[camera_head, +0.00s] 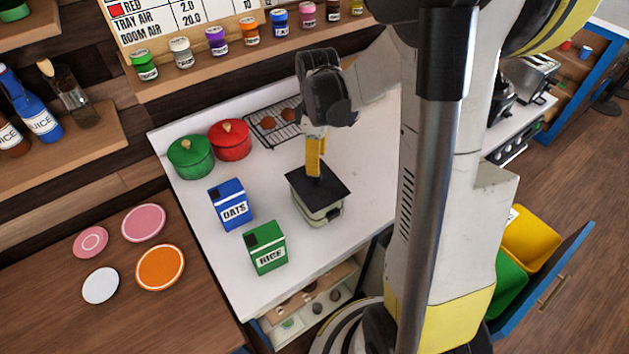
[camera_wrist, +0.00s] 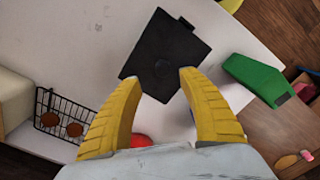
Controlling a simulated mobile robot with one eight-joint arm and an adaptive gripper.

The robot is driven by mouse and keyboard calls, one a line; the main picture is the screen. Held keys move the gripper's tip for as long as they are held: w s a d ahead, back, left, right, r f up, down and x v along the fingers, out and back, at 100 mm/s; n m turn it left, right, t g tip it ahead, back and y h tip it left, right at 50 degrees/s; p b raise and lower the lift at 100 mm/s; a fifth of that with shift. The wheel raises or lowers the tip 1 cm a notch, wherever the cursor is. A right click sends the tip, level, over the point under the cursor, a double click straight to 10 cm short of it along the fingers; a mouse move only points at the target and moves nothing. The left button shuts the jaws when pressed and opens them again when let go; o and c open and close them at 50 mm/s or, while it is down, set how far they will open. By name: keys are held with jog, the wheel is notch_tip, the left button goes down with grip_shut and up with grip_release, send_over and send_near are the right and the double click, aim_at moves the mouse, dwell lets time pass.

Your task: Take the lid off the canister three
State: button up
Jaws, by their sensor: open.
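A pale square canister (camera_head: 322,214) stands on the white counter. A flat black square lid (camera_head: 335,187) lies on top of it, and a small dark knob shows at the lid's middle in the wrist view (camera_wrist: 165,52). No number is readable on the canister. My gripper (camera_head: 314,172) points down over the lid. In the wrist view its two yellow fingers (camera_wrist: 161,76) are spread apart with nothing between them, and the lid lies beyond the fingertips. I cannot tell how much height separates the fingertips from the knob.
A blue oats box (camera_head: 231,206) and a green rice box (camera_head: 265,249) stand left of the canister. Green (camera_head: 190,158) and red (camera_head: 230,141) pots and a wire rack (camera_head: 273,123) are behind. A spice shelf (camera_head: 205,72) hangs above. The counter right of the canister is clear.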

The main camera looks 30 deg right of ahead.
aim_at(317, 179)
jog(key=f, duration=0.3)
jog(key=f+b, duration=0.1)
jog(key=f, duration=0.1)
jog(key=shift+s+a+f, duration=0.1)
jog(key=shift+s, duration=0.2)
grip_shut()
